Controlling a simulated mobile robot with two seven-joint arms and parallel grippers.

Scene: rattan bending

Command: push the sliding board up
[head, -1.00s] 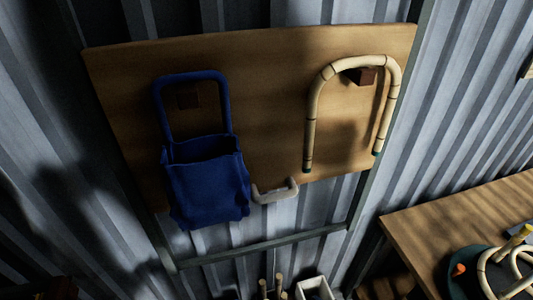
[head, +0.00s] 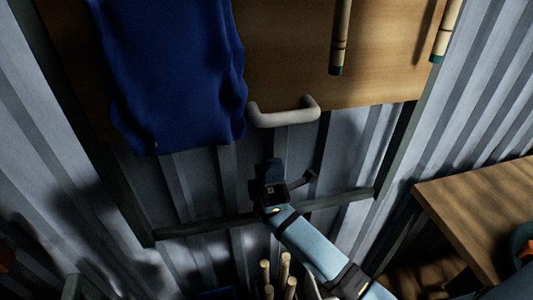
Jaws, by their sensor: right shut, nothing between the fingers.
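The wooden sliding board (head: 290,72) spans the top of the head view, set between dark metal side rails. A pale grey handle (head: 284,117) is fixed at its lower edge. My right gripper (head: 271,168) is shut and empty, in front of the corrugated wall and a little below the handle in the picture. A gap shows between its tip and the handle. My left gripper is not in view.
A dark crossbar (head: 205,226) runs below the board. Several upright poles (head: 284,270) stand at the bottom. A wooden table (head: 485,205) is at the right.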

